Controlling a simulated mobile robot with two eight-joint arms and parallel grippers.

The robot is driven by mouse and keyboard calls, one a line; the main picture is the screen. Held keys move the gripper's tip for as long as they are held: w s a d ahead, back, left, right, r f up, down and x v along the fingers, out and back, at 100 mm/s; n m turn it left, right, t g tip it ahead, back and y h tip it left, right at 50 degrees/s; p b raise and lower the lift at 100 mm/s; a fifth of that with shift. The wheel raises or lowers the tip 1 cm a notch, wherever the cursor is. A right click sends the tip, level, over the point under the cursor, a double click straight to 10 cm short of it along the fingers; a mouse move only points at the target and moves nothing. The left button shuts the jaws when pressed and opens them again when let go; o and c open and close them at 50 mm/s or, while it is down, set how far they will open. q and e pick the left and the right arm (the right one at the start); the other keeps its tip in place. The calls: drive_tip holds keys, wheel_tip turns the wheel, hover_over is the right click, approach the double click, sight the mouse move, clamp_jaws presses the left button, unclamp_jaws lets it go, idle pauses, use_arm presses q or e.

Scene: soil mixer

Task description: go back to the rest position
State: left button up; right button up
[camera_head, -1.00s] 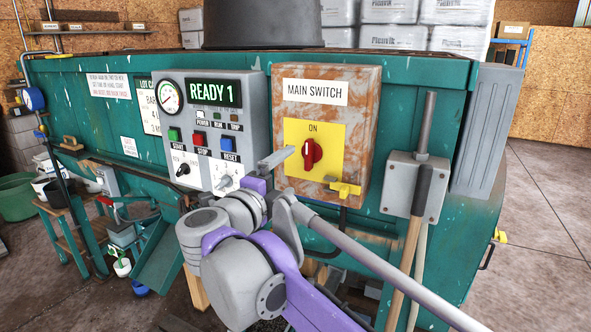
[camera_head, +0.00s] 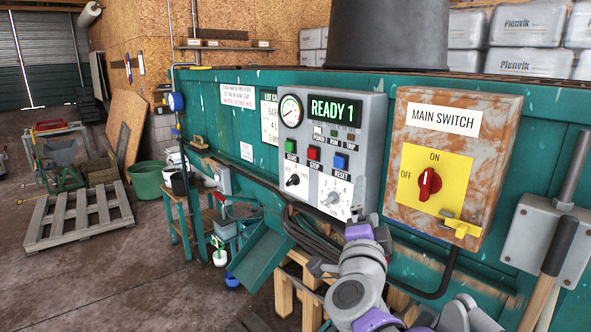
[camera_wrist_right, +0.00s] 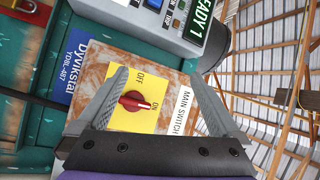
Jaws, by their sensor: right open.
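My right gripper (camera_head: 372,220) is low in the head view, below and left of the main switch box (camera_head: 400,190). In the right wrist view its two grey fingers (camera_wrist_right: 162,98) are spread wide with nothing between them. The red switch knob (camera_head: 429,184) sits on a yellow plate and its grip stands upright toward ON. The knob also shows in the wrist view (camera_wrist_right: 135,103), beyond the fingers and apart from them. The control panel (camera_head: 372,120) reads READY 1. My left gripper is not in view.
The green mixer body (camera_head: 225,120) fills the middle. A wooden-handled tool (camera_head: 550,270) stands at the right edge. A chute (camera_head: 262,258) and a small bench (camera_head: 180,208) are at the left. A pallet (camera_head: 78,215) lies on the floor, with bare floor in front.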

drive_tip(key=s+a+f+n+g+y, duration=0.25)
drive_tip(key=s+f+n+y, duration=0.2)
drive_tip(key=f+n, duration=0.35)
drive_tip(key=s+a+f+n+g+y, duration=0.25)
drive_tip(key=f+n+y, duration=0.25)
drive_tip(key=f, duration=0.5)
drive_tip(key=s+d+f+n+g+h, duration=0.2)
drive_tip(key=s+d+f+g, duration=0.2)
drive_tip(key=s+f, duration=0.5)
drive_tip(key=s+d+f+n+g+h, duration=0.2)
drive_tip(key=s+d+f+g, duration=0.2)
drive_tip(key=s+f, duration=0.5)
wheel_tip(320, 180, down, 4)
drive_tip(key=shift+s+r, duration=0.1)
drive_tip(key=shift+s, duration=0.15)
